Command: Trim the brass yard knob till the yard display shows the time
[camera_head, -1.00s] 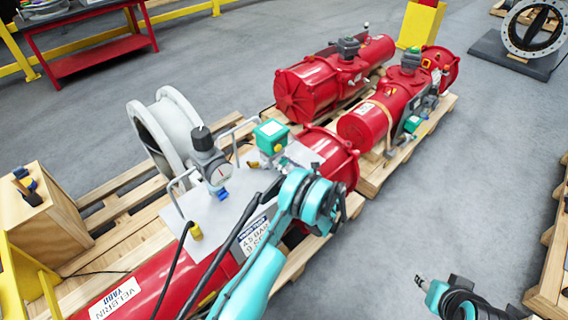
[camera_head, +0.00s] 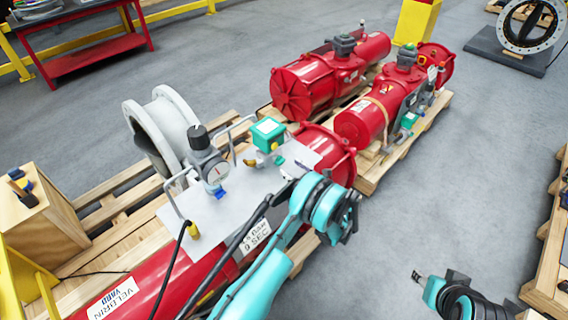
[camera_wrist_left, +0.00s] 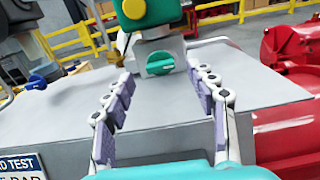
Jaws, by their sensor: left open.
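A small brass-coloured part (camera_head: 250,162), perhaps the yard knob, sits beside a green box (camera_head: 268,133) on the grey plate of the red actuator. In the left wrist view, the brass part (camera_wrist_left: 122,43) is left of a green knob (camera_wrist_left: 160,64), below the green box (camera_wrist_left: 150,12). No readable display shows. My left gripper (camera_head: 294,175) is partly hidden by its own wrist in the head view. In the wrist view, its fingers (camera_wrist_left: 163,98) are apart and empty, facing the green knob. My right arm's end (camera_head: 432,290) is at the lower right; its jaws are unclear.
A gauge with a black-knobbed regulator (camera_head: 216,174) and bare metal handles stand on the plate (camera_head: 190,222). Other red actuators (camera_head: 310,85) lie behind on pallets.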

